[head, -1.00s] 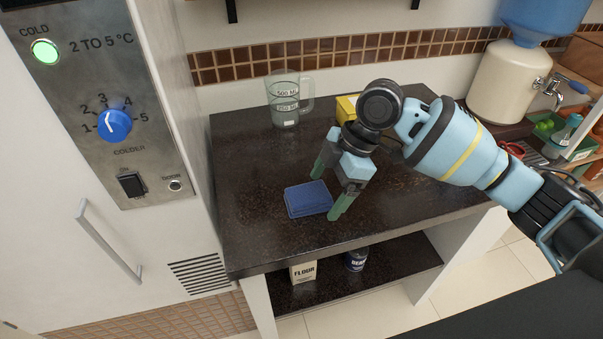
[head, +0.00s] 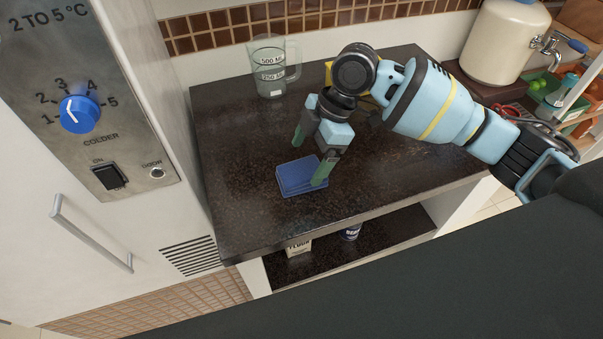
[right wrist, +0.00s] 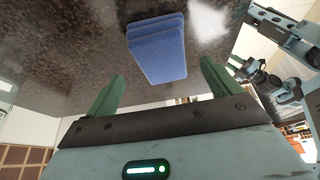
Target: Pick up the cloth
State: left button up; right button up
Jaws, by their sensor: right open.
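The cloth (head: 297,177) is a folded blue square lying flat on the dark countertop (head: 240,215). It also shows in the right wrist view (right wrist: 157,48), with its stacked folds visible. My right gripper (head: 310,160) is open, its two green fingers pointing down. In the head view one finger overlaps the cloth's right edge and the other is just behind the cloth. In the right wrist view the cloth lies beyond the fingertips, between their lines, and nothing is held. Whether a finger touches the cloth cannot be told. My left gripper is not in view.
A clear measuring jug (head: 271,68) stands at the back left of the counter. A yellow object is partly hidden behind my right arm. A fridge panel (head: 100,130) rises on the left. A flour bag (head: 299,246) and a can (head: 351,232) stand on the shelf below.

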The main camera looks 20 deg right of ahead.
aim_at(302, 170)
jog(key=shift+s+x, duration=0.2)
jog(key=shift+x, duration=2.1)
jog(key=shift+f, duration=0.1)
jog(key=c, duration=1.1)
jog(key=shift+c, duration=0.2)
notch_tip(302, 170, up, 4)
jog(key=shift+a+r, duration=0.1)
jog(key=s+a+r+p, duration=0.1)
jog(key=s+a, duration=0.1)
jog(key=s, duration=1.3)
jog(key=shift+s+a, duration=0.2)
jog(key=shift+s, duration=0.2)
